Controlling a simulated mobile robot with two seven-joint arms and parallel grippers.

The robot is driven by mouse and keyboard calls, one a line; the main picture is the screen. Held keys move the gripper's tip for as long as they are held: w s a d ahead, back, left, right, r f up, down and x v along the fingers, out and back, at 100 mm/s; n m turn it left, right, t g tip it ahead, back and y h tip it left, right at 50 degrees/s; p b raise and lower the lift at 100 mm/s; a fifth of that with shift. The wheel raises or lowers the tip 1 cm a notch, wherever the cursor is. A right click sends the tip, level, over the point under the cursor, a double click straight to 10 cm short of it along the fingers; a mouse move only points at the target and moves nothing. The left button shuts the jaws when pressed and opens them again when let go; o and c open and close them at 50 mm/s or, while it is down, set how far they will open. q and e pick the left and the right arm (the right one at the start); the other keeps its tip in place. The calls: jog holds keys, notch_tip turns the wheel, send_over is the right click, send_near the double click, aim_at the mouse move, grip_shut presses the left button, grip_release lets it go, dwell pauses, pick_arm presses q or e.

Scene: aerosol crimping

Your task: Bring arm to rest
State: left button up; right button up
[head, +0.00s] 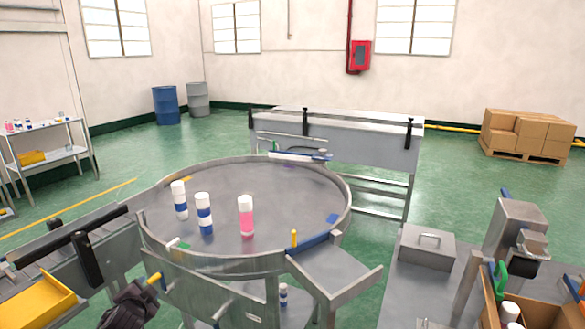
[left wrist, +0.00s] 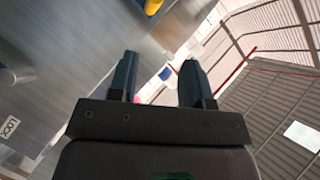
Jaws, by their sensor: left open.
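My left gripper (head: 132,303) is at the bottom of the head view, in front of the round turntable's near left rim. In the left wrist view its two dark fingers (left wrist: 160,75) stand apart with nothing held between them. A blurred pink, white and blue shape shows beyond the fingers, too blurred to name. My right gripper is not in view.
The round metal turntable (head: 290,180) carries two blue-and-white bottles (head: 180,200) (head: 204,214) and a pink bottle (head: 246,217). A conveyor with a yellow tray (head: 35,300) lies left. A crimping machine (head: 510,230) and cardboard box (head: 490,305) stand right. A metal bench (head: 350,140) stands behind.

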pick_arm(q)
jog(key=s+d+n+h, duration=0.4)
jog(key=s+d, duration=0.6)
jog(key=s+d+f+n+g, duration=0.1)
jog(key=s+f, duration=0.4)
jog(key=s, duration=0.6)
jog(key=s+d+f+n+g, duration=0.1)
jog(key=s+f, duration=0.5)
jog(key=s, duration=0.6)
jog(key=shift+d+n, duration=0.7)
jog(key=shift+d, duration=0.4)
